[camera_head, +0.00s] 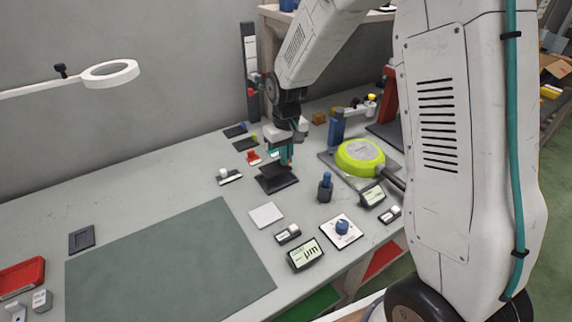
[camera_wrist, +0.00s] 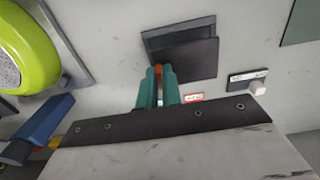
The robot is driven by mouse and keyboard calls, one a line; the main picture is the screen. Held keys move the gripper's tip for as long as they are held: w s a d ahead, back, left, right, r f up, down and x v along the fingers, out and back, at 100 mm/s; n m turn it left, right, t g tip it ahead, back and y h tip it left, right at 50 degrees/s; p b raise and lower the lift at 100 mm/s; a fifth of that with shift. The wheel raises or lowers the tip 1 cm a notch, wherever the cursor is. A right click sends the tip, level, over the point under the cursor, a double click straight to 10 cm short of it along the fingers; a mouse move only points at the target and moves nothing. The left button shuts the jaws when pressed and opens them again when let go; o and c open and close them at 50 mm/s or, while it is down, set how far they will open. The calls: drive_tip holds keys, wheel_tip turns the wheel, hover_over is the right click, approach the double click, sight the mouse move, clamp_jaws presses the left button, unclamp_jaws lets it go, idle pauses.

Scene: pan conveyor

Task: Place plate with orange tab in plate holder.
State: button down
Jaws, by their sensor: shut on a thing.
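My gripper (camera_head: 286,155) points down over the bench, its teal fingers shut on the orange tab (camera_wrist: 158,70) of a dark flat plate (camera_wrist: 193,58). In the wrist view, the fingers (camera_wrist: 160,88) cover part of the tab. The plate also shows in the head view (camera_head: 277,181), below and in front of the fingers. A dark rectangular frame (camera_wrist: 178,26), which looks like a plate holder, lies under or just beyond the plate, partly covered by it. I cannot tell whether the plate touches or sits in this frame.
A lime-green pan (camera_head: 358,155) stands to the right. Two dark plates with blue (camera_head: 235,131) and green (camera_head: 245,144) tabs lie behind. Small devices, including a dial box (camera_head: 341,231), stand in front. A similar dark frame (camera_head: 82,240) lies far left. The green mat (camera_head: 165,265) is clear.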

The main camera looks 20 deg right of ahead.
drive_tip(key=shift+f, duration=1.75)
drive_tip(key=shift+f, duration=0.1)
drive_tip(key=c, duration=1.6)
unclamp_jaws()
